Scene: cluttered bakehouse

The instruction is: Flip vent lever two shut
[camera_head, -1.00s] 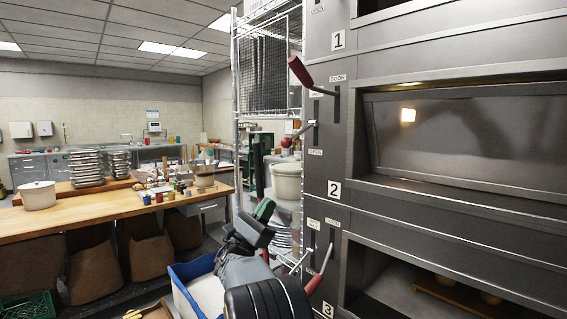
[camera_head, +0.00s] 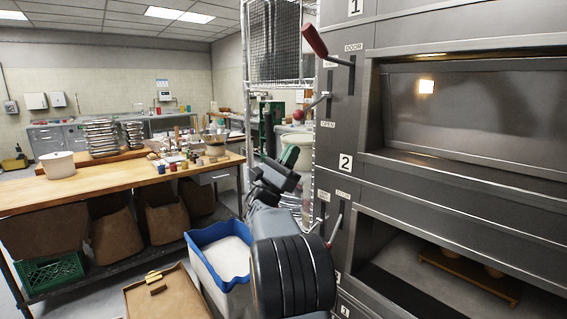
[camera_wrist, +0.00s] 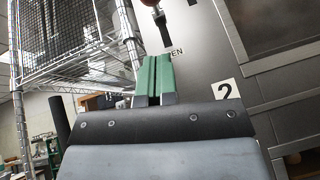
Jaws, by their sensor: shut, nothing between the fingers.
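Vent lever two has a red ball knob (camera_head: 298,115) on a thin metal arm, on the oven's side panel above the "2" plate. Its arm slants down from the slot toward the OPEN label. The knob also shows at the top edge of the wrist view (camera_wrist: 150,3), partly cut off. My gripper (camera_head: 290,156) is shut and empty, with green fingers, below the knob in the head view. In the wrist view its fingers (camera_wrist: 154,76) point up toward the knob and cover part of the OPEN label. I cannot tell the exact gap; no contact shows.
A longer red-handled door lever (camera_head: 314,40) juts out just above the vent knob. Another lever (camera_head: 336,228) sits lower on the panel. A wire rack (camera_head: 250,100) stands close on the left. A blue-rimmed bin (camera_head: 222,258) and a wooden worktable (camera_head: 110,185) are further left.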

